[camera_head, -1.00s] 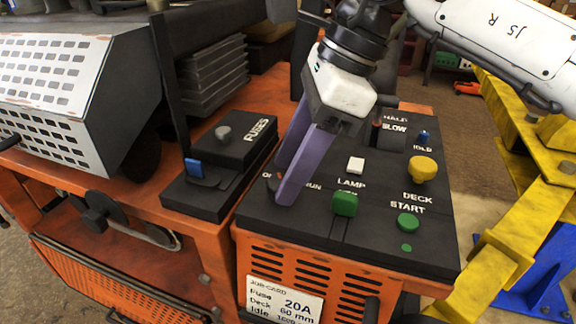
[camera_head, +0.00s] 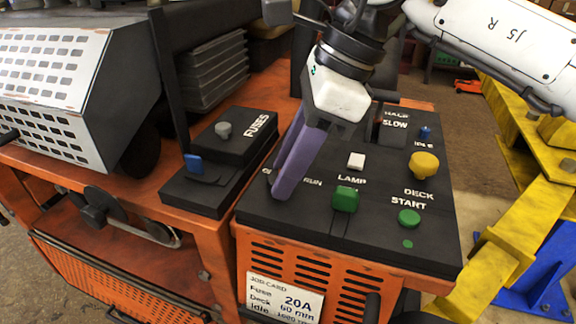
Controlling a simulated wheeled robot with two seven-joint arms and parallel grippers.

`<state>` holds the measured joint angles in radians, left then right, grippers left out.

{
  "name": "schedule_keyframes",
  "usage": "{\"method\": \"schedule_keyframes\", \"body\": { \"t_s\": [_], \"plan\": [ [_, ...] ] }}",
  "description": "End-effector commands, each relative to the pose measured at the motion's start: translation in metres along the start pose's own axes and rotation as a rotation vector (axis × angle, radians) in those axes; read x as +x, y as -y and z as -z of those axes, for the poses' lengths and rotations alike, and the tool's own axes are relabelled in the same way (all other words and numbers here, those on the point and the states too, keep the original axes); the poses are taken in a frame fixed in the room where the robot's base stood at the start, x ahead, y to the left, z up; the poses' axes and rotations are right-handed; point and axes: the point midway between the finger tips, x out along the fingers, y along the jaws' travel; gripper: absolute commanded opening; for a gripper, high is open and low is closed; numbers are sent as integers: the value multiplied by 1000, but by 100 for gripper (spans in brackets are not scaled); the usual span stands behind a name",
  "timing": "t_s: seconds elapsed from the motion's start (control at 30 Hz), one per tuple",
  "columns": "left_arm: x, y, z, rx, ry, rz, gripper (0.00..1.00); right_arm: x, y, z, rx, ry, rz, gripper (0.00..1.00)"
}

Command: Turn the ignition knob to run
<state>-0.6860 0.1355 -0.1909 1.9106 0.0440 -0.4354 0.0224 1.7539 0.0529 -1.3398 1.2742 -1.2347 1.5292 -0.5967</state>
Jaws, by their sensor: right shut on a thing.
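The black control panel (camera_head: 300,220) sits on top of the orange mower body. My right gripper (camera_head: 277,190) reaches down to its left part with purple fingers close together, at the ignition marking. The letters "RUN" show just right of the fingertips. The ignition knob itself is hidden behind the fingers, so its angle cannot be read. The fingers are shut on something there. My left gripper does not show.
Beside the fingers are a white lamp button (camera_head: 356,160), a green rocker (camera_head: 345,199), a green start button (camera_head: 409,217) and a yellow deck knob (camera_head: 424,165). A fuse box (camera_head: 232,142) with a blue piece (camera_head: 194,163) stands left. A yellow lift frame (camera_head: 510,220) stands right.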

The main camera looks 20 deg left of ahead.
Motion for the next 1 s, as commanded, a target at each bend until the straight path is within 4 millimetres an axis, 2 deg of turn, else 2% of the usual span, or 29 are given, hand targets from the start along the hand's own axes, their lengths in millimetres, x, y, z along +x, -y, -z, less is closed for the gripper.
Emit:
{"method": "schedule_keyframes", "body": {
  "t_s": [0.5, 1.0],
  "plan": [
    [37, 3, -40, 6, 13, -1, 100, 4, -4, 1, 369, 1, 161, 8],
    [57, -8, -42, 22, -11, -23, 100, 3, -7, -2, 765, 1, 322, 8]
  ]
}}
